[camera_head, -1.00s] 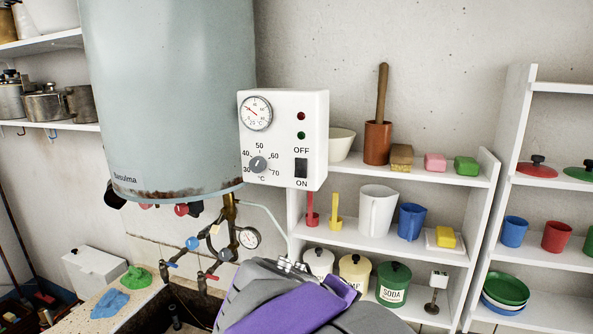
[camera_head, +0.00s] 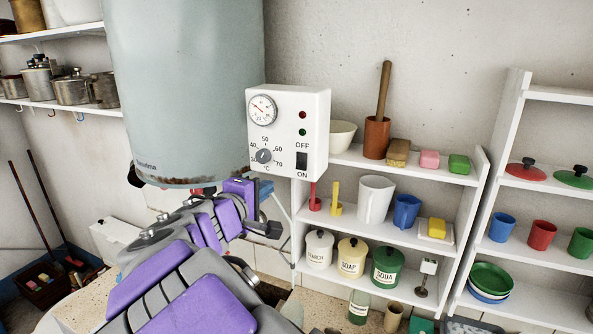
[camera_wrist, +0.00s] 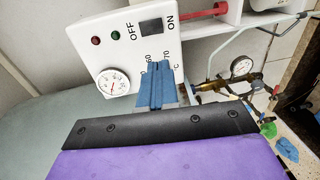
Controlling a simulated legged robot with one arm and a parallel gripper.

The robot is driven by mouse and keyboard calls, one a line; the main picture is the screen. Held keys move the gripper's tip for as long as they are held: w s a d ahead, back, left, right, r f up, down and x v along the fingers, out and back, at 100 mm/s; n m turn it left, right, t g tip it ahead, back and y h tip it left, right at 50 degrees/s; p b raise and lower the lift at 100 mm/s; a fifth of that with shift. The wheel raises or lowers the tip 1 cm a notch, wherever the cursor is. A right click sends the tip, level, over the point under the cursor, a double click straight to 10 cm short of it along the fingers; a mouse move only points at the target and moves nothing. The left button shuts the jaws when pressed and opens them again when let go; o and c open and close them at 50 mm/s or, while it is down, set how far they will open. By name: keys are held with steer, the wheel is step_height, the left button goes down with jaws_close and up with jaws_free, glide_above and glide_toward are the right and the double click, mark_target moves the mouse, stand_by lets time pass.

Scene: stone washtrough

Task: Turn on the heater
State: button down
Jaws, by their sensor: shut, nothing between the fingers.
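The heater is a large pale grey-blue tank (camera_head: 190,90) with a white control box (camera_head: 262,135) at its right. The box carries a black rocker switch (camera_head: 302,160) between the words OFF and ON. It also shows in the wrist view (camera_wrist: 151,27). Which way the rocker is pressed is unclear. A red lamp (camera_head: 303,114) and a green lamp (camera_head: 303,132) sit above it, both dark. A grey temperature knob (camera_head: 264,156) is at lower left. My gripper (camera_wrist: 158,66) is shut and empty, its blue fingers in front of the box's knob area, away from the switch.
White shelves (camera_head: 375,163) with mugs, jars and sponges stand close to the right of the box. Valves and a pressure gauge (camera_wrist: 241,67) are under the tank. Pots line a shelf (camera_head: 60,104) at left.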

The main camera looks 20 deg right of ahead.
steer(key=p, duration=0.1)
glide_toward(302, 167)
steer(key=w+d, duration=0.1)
steer(key=d, duration=0.1)
steer(key=w, duration=0.1)
steer(key=w+d, duration=0.1)
steer(key=w+p, duration=0.1)
steer(key=shift+d+f, duration=0.3)
steer(key=shift+f, duration=0.05)
steer(key=shift+w+p, duration=0.3)
steer(key=shift+w, duration=0.25)
steer(key=shift+d, duration=0.7)
steer(key=shift+s+a+f+b, duration=0.1)
steer(key=shift+a+f+b, duration=0.15)
steer(key=shift+a+b, duration=0.1)
steer(key=f+b+v, duration=0.3)
steer(key=v, duration=0.9)
steer(key=shift+s+a, duration=0.2)
steer(key=shift+s, duration=0.3)
steer(key=shift+r, duration=0.1)
